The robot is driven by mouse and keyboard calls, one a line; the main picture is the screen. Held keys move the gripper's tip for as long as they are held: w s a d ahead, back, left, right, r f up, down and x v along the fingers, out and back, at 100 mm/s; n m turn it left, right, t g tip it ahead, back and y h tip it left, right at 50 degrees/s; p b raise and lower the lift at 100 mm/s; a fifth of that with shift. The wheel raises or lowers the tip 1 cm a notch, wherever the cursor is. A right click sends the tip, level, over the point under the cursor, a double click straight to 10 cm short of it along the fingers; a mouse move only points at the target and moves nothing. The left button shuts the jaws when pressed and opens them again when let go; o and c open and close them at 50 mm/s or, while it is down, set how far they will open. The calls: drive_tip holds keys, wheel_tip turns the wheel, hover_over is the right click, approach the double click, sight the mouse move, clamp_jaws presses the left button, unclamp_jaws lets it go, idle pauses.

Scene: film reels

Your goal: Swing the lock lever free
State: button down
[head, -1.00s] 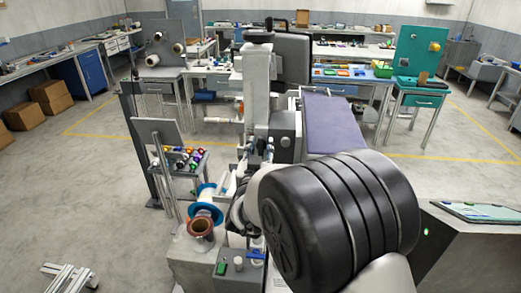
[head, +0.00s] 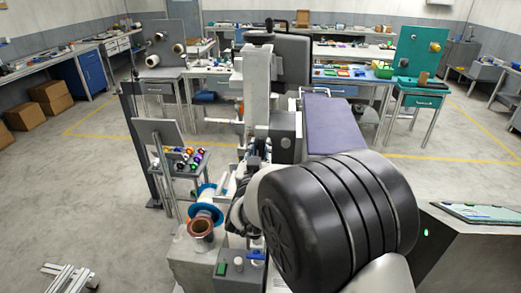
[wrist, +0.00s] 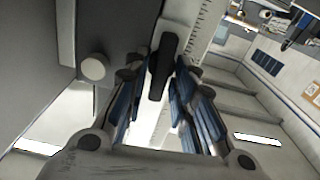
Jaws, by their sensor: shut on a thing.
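The lock lever (wrist: 163,66) is a black, elongated handle in front of a pale column with a ruler scale in the wrist view. My gripper (wrist: 161,80) has its two blue-padded fingers on either side of the lever and is shut on it. In the head view my gripper (head: 256,155) is small, at the grey machine column (head: 258,100); the lever cannot be made out there, and my dark arm covers much of the area to the lower right.
A round pale knob (wrist: 94,67) sticks out left of the fingers. Blue and copper reels (head: 203,222) stand lower left of the gripper, and a rack of coloured spools (head: 186,158) is behind them. Floor at left is open.

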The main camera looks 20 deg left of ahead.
drive_tip(key=n+p, duration=0.1)
drive_tip(key=n, duration=0.3)
drive_tip(key=shift+a+n, duration=0.15)
drive_tip(key=shift+n, duration=0.15)
drive_tip(key=n+p, duration=0.2)
drive_tip(key=n, duration=0.2)
drive_tip(key=shift+s+a, duration=0.1)
drive_tip(key=shift+a, duration=0.05)
drive_tip(key=shift+f+n+p, duration=0.2)
drive_tip(key=shift+n+p, duration=0.6)
drive_tip(key=shift+n, duration=1.35)
drive_tip(key=shift+f+n+p, duration=0.15)
drive_tip(key=shift+n+p, duration=0.65)
drive_tip(key=shift+n, duration=1.35)
drive_tip(key=c, duration=1.6)
unclamp_jaws()
